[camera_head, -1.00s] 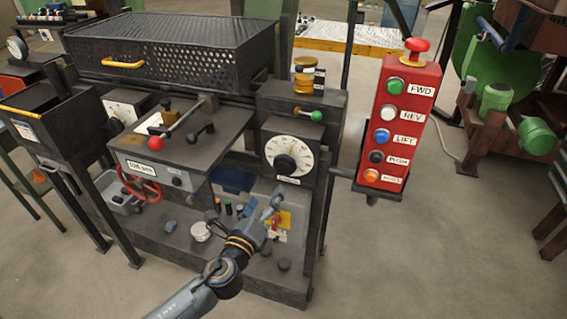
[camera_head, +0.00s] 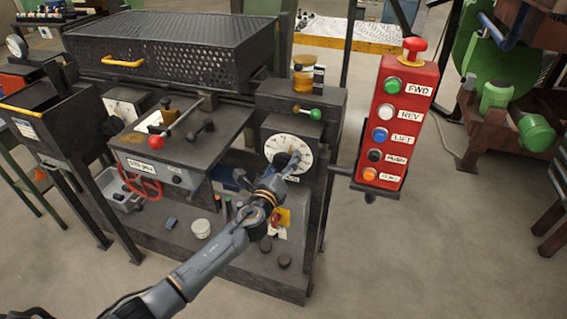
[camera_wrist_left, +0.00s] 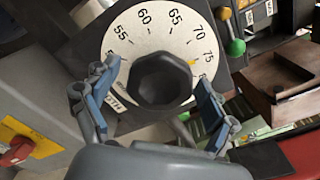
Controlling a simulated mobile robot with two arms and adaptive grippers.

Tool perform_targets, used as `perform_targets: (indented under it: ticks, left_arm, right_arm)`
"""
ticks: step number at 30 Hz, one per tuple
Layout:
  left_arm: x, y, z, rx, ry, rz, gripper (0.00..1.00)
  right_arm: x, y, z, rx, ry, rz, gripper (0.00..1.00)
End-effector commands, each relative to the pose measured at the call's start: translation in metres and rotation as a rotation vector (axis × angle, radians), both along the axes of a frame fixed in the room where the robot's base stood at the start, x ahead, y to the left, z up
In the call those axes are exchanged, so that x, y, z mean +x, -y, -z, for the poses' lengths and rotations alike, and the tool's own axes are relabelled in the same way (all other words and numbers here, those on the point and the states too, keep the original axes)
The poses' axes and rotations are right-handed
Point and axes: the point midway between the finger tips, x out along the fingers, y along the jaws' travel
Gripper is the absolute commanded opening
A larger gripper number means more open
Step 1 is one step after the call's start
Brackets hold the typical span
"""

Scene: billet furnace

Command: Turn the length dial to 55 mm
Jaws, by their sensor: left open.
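The length dial (camera_head: 286,143) is a round white scale on a dark box. It also shows in the left wrist view (camera_wrist_left: 128,58), with 55, 60, 65, 70 and 75 readable. Its black knob (camera_wrist_left: 160,80) sits in the middle. A small yellow mark (camera_wrist_left: 191,62) beside the knob points toward the numbers near 75. My left gripper (camera_head: 284,168) is in front of the dial and covers its lower part. In the wrist view the left gripper (camera_wrist_left: 157,74) is open, with one finger on each side of the knob. I cannot tell whether they touch it.
A red button box (camera_head: 400,125) stands right of the dial. A lever with a green ball (camera_head: 315,114) is just above the dial. A lever with a red ball (camera_head: 155,144) and a red handwheel (camera_head: 140,185) are to the left. Open floor lies at the right front.

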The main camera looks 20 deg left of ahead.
Motion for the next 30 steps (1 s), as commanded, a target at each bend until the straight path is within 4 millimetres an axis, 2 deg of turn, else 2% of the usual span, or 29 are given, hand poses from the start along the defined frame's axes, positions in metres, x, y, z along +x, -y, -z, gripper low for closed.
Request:
perform_targets:
  ticks: [4,12,23,30]
  left_arm:
    - [-0.0002,0.0001,0.0001,0.000,0.000,0.000,0.85]
    - [-0.0004,-0.0001,0.0002,0.000,-0.001,-0.001,0.30]
    - [-0.0007,0.0001,0.0014,-0.043,-0.002,-0.001,0.30]
    - [-0.0008,0.0003,0.0024,-0.188,-0.006,-0.001,0.30]
  right_arm:
    - [-0.0002,-0.0003,0.0000,0.000,0.000,0.000,0.40]
    - [-0.0004,-0.0010,0.0000,0.001,-0.001,-0.002,0.40]
    - [-0.0006,-0.0043,0.0029,0.005,-0.001,-0.001,0.40]
    - [-0.0006,-0.0046,0.0100,0.006,-0.001,-0.002,0.40]
